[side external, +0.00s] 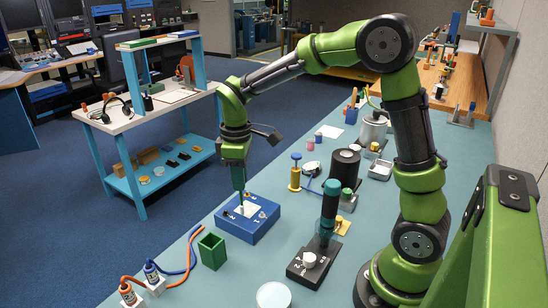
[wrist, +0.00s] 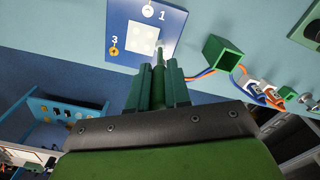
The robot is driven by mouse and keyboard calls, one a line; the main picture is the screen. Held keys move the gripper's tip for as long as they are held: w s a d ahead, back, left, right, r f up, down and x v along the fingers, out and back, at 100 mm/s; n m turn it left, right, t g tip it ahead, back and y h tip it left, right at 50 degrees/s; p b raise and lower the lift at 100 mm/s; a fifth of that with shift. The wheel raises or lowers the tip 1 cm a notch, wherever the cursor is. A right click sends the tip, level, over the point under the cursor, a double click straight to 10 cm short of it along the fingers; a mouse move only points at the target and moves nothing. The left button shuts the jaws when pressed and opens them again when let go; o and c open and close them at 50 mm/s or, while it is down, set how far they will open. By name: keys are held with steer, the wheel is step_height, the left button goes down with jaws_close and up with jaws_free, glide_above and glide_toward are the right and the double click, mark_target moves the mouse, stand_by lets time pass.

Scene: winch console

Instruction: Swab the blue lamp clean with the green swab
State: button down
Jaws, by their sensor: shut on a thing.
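A blue box (side external: 262,228) with a pale square panel and numbered fittings stands on the bench; it also shows in the wrist view (wrist: 122,22). A white round fitting (wrist: 148,11) is by the 1 and an amber one (wrist: 113,50) by the 3. I cannot make out a blue lamp; part of the box top is hidden behind my gripper. My gripper (wrist: 158,88) is shut on the slim green swab (wrist: 159,68), which points down over the box. In the side view my gripper (side external: 239,187) is above the box. I cannot tell whether the swab touches it.
An open green holder (side external: 212,251) stands near the box. A black device (side external: 312,267) and a yellow-based post (side external: 295,178) stand to the right.

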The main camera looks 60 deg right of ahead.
steer(key=shift+f, duration=0.55)
steer(key=shift+d, duration=3.35)
steer(key=shift+w+a, duration=0.2)
steer(key=shift+a, duration=1.55)
steer(key=shift+w+a, duration=0.15)
steer(key=shift+a, duration=1.6)
steer(key=d, duration=0.6)
steer(key=shift+w+d, duration=0.4)
steer(key=shift+w, duration=0.05)
